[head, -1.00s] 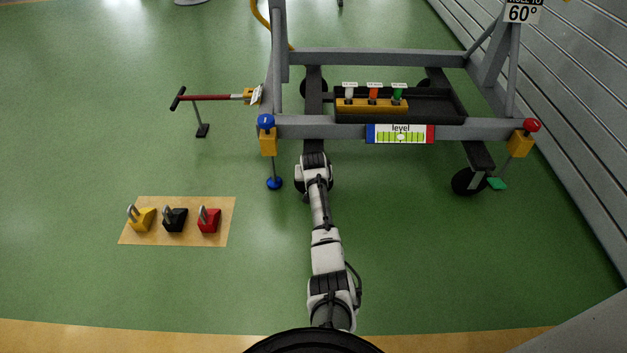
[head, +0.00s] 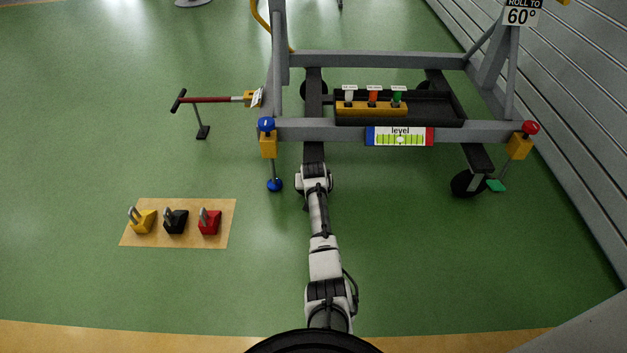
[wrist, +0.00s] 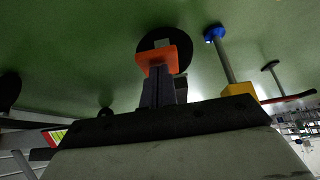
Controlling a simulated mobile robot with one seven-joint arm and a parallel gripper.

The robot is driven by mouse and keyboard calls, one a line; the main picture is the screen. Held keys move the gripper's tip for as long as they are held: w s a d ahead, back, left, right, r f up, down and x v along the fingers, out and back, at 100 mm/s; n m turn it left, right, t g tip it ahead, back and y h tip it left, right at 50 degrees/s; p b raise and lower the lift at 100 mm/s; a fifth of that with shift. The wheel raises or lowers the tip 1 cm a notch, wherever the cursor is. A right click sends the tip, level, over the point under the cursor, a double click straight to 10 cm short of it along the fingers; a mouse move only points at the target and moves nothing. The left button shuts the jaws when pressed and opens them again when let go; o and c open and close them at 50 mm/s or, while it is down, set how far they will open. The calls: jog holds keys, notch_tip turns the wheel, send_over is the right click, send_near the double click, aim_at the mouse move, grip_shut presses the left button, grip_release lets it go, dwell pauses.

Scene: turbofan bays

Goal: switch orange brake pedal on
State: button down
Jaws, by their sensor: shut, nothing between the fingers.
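The orange brake pedal (wrist: 157,58) shows in the wrist view against a dark round caster wheel (wrist: 180,48). My gripper (wrist: 159,78) is shut and empty, and its dark fingertips stand right at the pedal's lower edge in the picture. I cannot tell whether they touch it. In the head view my arm reaches to the front beam of the grey stand (head: 345,127). The pedal, its wheel and my fingertips are hidden there behind the arm and beam.
A yellow block with a blue knob and blue foot (head: 268,145) stands just left of my arm. A green pedal (head: 496,186) sits by the right wheel (head: 466,183). Yellow, black and red padlock-like blocks (head: 175,221) lie on a tan mat. Open green floor surrounds them.

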jog(key=shift+s+f, duration=0.2)
jog(key=shift+f, duration=0.35)
jog(key=shift+s+f, duration=0.2)
jog(key=shift+f, duration=0.35)
jog(key=shift+s+f+b, duration=0.1)
jog(key=shift+f+b, duration=0.2)
jog(key=shift+f, duration=0.8)
jog(key=shift+f, duration=0.2)
jog(key=shift+r, duration=0.1)
jog(key=s+r+p, duration=0.9)
jog(key=p, duration=0.8)
jog(key=shift+s+r, duration=0.2)
jog(key=shift+s, duration=0.1)
